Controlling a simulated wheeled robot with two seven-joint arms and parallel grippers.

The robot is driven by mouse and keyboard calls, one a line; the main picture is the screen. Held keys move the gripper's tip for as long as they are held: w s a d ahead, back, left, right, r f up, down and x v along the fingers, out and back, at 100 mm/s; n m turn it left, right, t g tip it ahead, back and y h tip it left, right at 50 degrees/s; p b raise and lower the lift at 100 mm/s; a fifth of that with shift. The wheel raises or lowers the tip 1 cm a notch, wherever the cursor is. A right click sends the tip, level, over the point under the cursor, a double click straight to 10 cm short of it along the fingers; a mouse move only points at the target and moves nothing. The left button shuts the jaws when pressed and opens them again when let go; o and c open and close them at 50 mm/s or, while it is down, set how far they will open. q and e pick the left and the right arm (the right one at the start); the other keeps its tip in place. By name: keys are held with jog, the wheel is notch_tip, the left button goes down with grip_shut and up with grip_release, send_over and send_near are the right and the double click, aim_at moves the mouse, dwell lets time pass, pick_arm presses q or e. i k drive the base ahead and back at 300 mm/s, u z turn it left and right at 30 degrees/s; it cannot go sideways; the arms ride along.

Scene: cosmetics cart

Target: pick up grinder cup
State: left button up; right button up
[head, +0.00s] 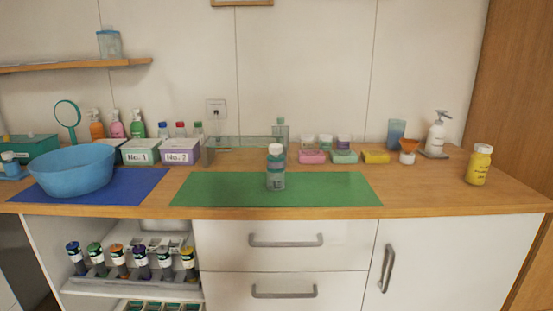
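No object is plainly recognisable as the grinder cup. A bluish translucent cup (396,133) stands at the back right of the counter. In front of it is a small white cup with an orange, funnel-like top (408,145). A clear bottle with a white cap (276,170) stands upright on the green mat (225,190). A clear bluish container (109,44) sits on the wall shelf. Neither of my grippers is in view.
A blue bowl (75,170) rests on the blue mat (140,188). Two labelled boxes (140,157) and several bottles stand behind. A yellow bottle (479,166) and white pump bottle (437,135) are right. Several dark tubes (142,263) fill a lower rack. The counter's front right is clear.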

aim_at(275, 181)
jog(key=i, duration=1.2)
